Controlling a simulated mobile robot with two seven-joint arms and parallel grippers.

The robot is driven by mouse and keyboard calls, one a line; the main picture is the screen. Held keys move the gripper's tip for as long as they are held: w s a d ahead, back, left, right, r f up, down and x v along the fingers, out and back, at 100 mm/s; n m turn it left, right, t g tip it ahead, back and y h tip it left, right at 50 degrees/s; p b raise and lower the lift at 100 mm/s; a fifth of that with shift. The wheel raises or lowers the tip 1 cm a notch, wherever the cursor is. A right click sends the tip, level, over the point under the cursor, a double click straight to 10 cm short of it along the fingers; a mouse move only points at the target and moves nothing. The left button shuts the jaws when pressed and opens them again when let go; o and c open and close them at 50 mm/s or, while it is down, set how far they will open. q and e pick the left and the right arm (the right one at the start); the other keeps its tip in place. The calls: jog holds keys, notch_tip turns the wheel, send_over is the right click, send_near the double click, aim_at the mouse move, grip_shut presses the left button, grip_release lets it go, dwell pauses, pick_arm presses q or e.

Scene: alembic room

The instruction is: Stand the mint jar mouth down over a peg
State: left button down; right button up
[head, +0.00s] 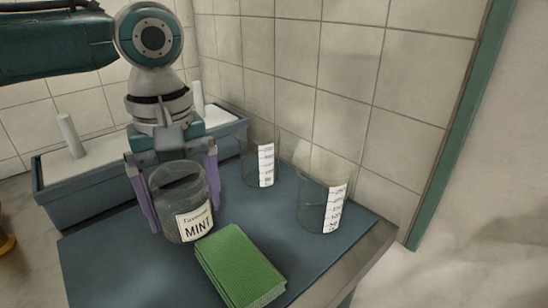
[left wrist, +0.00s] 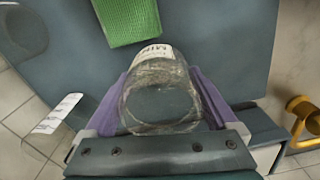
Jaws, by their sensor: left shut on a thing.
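The mint jar (head: 181,222) is clear glass with a white "MINT" label that reads upright, mouth up, on or just above the blue mat (head: 105,265). My left gripper (head: 183,205) points down with its purple fingers on either side of the jar, shut on it. In the left wrist view the jar (left wrist: 160,95) sits between the fingers, its round mouth toward the camera. Behind it, a blue-grey rack (head: 85,202) has white upright pegs: one at the left (head: 70,136) and one at the right (head: 198,99), partly behind my arm. My right gripper is not in view.
A green sponge-like block (head: 240,265) lies in front of the jar. Two clear beakers with white scales stand to the right, one farther back (head: 262,165) and one nearer (head: 322,205). A tiled wall is behind. A yellow object (head: 6,243) shows at the left edge.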

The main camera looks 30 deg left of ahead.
pick_arm(q)
jog(key=shift+f, duration=0.35)
jog(key=shift+f, duration=0.1)
grip_release()
notch_tip(320, 180, up, 12)
jog(key=p, duration=0.2)
dwell(0.4)
